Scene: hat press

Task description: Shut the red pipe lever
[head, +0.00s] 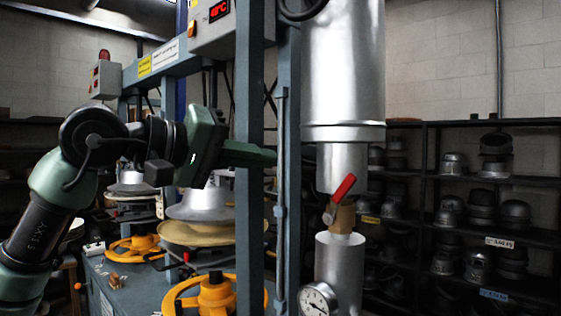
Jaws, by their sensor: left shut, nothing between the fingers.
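The red pipe lever (343,188) sits on a small brass-coloured valve (342,217) between the wide silver pipe above and the narrower pipe below. The lever slants up to the right from the valve. My left gripper (274,157) comes in from the left with its fingers shut and empty, pointing right. In the picture its fingertips are left of the lever and a little higher, with a clear gap between them. My right gripper is not in view.
Blue-grey press posts (249,215) stand left of the silver pipe (343,75). A pressure gauge (318,299) is on the lower pipe. Yellow handwheels (212,296) and metal hat moulds are at the lower left. Dark shelves (470,236) with moulds stand behind at right.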

